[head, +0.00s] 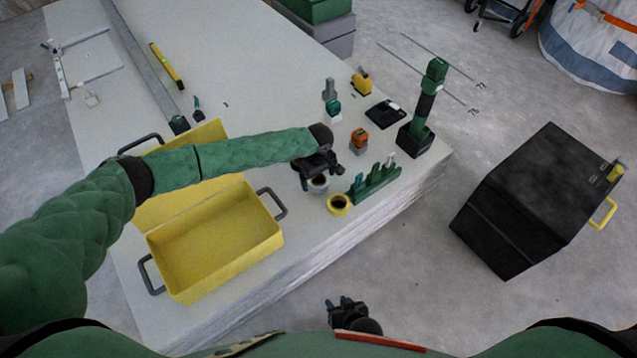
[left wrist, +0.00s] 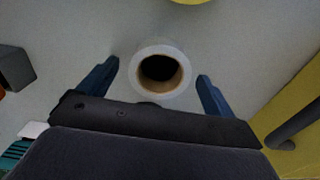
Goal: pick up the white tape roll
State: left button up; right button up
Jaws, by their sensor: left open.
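The white tape roll (head: 318,184) lies on the white panel stack, partly covered by my left gripper in the head view. In the left wrist view the white tape roll (left wrist: 160,72) shows its brown core facing the camera. My left gripper (head: 312,172) is open above it. In the left wrist view the two blue fingertips (left wrist: 158,75) stand on either side of the roll, with a gap on each side. My right gripper (head: 347,310) is low in the head view, off the stack; its jaw state is unclear.
A yellow tape roll (head: 330,205) lies close by, near a green rack (head: 375,184) of tools. An open yellow toolbox (head: 215,245) stands left. An orange device (head: 359,138) and a green-black drill (head: 425,110) stand beyond. A black case (head: 530,200) is on the floor right.

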pick_arm(q)
jog(key=shift+f, duration=0.55)
jog(key=c, duration=1.1)
jog(key=shift+r, duration=0.1)
